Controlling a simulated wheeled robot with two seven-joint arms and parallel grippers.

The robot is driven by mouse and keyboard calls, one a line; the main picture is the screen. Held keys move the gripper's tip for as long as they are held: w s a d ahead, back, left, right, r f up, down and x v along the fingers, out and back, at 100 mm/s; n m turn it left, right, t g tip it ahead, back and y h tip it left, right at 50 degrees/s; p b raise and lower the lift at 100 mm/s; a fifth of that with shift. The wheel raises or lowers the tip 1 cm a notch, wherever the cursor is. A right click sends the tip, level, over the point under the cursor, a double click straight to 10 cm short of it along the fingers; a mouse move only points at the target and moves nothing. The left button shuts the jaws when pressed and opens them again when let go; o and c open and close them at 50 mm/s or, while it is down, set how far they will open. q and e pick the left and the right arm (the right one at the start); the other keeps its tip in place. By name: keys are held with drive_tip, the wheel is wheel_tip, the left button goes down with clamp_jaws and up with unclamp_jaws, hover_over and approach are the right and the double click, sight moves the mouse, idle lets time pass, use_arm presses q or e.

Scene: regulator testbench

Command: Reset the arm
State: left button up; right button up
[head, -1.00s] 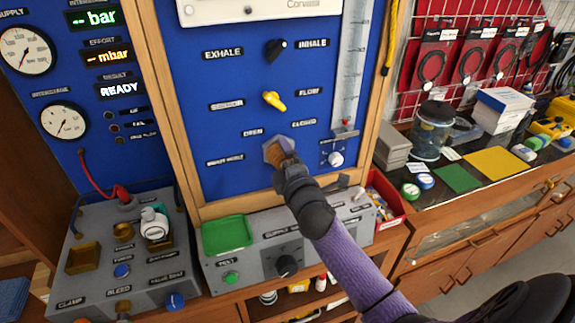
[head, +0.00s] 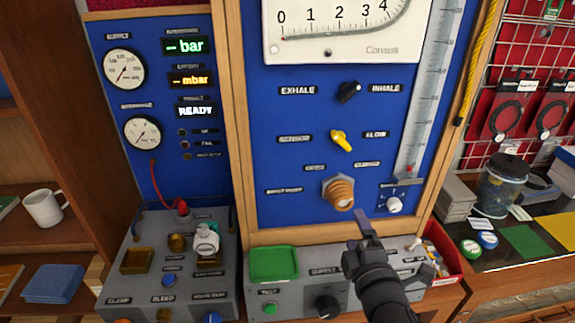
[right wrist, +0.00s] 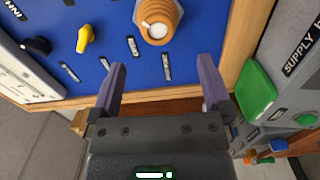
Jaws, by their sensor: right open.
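My right gripper (head: 372,228) is in front of the lower edge of the blue panel (head: 300,122), below and right of the ribbed copper-coloured knob (head: 341,193). In the right wrist view the two fingers of this gripper (right wrist: 163,78) stand wide apart with nothing between them. The copper-coloured knob (right wrist: 158,20) shows beyond the fingertips there, apart from them. My left gripper is in neither view.
The grey supply box (head: 300,296) with a green tray (head: 274,263) stands below the panel. The wooden frame (head: 300,236) edges the panel. A small white knob (head: 394,204) and a red bin (head: 446,262) are near the gripper. A grey clamp box (head: 150,287) stands left.

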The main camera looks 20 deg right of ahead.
drive_tip(key=s+a+f+m+g+y, duration=0.2)
drive_tip(key=s+a+f+m+g, duration=0.45)
drive_tip(key=s, duration=0.25)
drive_tip(key=s+a+f+m+g+y, duration=0.3)
drive_tip(key=s+a+f+m+g, duration=0.3)
drive_tip(key=s, duration=0.4)
wheel_tip(320, 180, down, 26)
drive_tip(key=s+d+g+b, duration=0.2)
drive_tip(key=s+g+b, duration=0.1)
drive_tip(key=b, duration=0.5)
drive_tip(key=s+d+f+g+b, duration=0.1)
drive_tip(key=s+f+b, duration=0.4)
drive_tip(key=s+f, duration=0.8)
wheel_tip(320, 180, down, 3)
drive_tip(key=shift+d+r+h, duration=0.15)
drive_tip(key=shift+d+h, duration=0.25)
drive_tip(key=shift+d, duration=0.3)
